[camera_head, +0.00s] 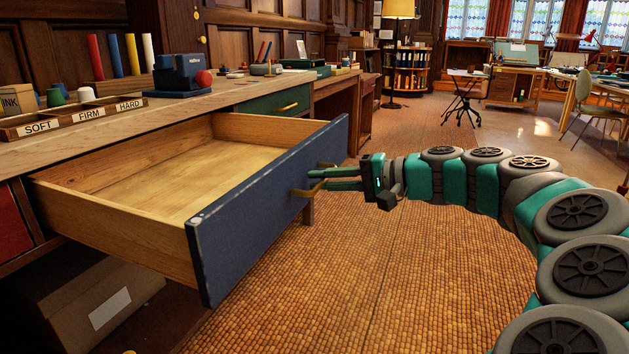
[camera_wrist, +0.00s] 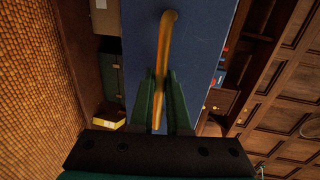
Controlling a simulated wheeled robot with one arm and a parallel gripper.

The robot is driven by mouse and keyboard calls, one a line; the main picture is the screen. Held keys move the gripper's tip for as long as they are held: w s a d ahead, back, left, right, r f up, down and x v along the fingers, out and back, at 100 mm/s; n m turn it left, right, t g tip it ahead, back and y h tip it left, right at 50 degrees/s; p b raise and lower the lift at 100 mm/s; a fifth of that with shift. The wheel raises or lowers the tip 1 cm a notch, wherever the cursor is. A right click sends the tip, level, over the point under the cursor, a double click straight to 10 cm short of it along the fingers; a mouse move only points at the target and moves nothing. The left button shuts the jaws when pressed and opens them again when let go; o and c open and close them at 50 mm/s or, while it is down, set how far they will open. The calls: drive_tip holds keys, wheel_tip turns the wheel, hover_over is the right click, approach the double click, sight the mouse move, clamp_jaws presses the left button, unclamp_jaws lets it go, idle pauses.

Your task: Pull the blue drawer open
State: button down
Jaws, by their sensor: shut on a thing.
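The blue drawer (camera_head: 262,215) is pulled well out of the wooden desk in the head view, and its inside is bare wood. Its blue front fills the upper middle of the wrist view (camera_wrist: 195,55). A brass handle (camera_wrist: 167,45) is fixed to that front; it also shows in the head view (camera_head: 308,189), partly covered by my fingers. My gripper (camera_head: 318,178) reaches the front from the right, its green fingers shut on the handle. In the wrist view, my gripper (camera_wrist: 160,80) has one finger on each side of the handle.
The desk top (camera_head: 225,95) holds a labelled tray (camera_head: 85,118), a dark blue device (camera_head: 180,75) and small items. A green drawer (camera_head: 275,106) and a red drawer (camera_head: 12,225) are shut. A cardboard box (camera_head: 100,300) sits below. The woven floor (camera_head: 350,270) before the drawer is clear.

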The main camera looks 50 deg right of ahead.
drive_tip(key=c, duration=0.9)
unclamp_jaws()
drive_tip(key=v, duration=0.7)
drive_tip(key=shift+s, duration=0.4)
drive_tip(key=shift+d, duration=0.1)
